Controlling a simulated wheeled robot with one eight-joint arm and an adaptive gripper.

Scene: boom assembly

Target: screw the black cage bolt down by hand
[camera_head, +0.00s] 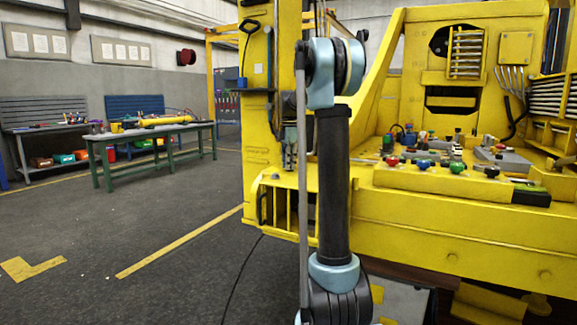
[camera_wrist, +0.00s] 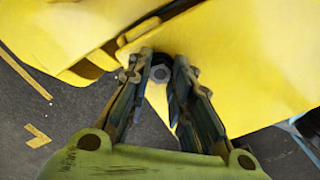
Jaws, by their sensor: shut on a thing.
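In the wrist view, my gripper (camera_wrist: 162,62) has its two fingers closed around a small bolt (camera_wrist: 160,73), one finger on each side. The bolt shows a grey hexagonal face toward the camera, with a dark part behind it between the fingertips. It sits against the edge of a yellow metal part (camera_wrist: 235,65). The fingers hide the bolt's sides, and how deep it is threaded cannot be told. In the head view, my arm stands in front of the yellow machine, and neither gripper nor bolt can be made out clearly.
The yellow machine (camera_head: 480,235) fills the right of the head view, with several coloured knobs and fittings on its deck. A green workbench (camera_head: 150,130) stands at the far left. The dark floor between is mostly open, with a thin cable (camera_head: 240,280) near my arm.

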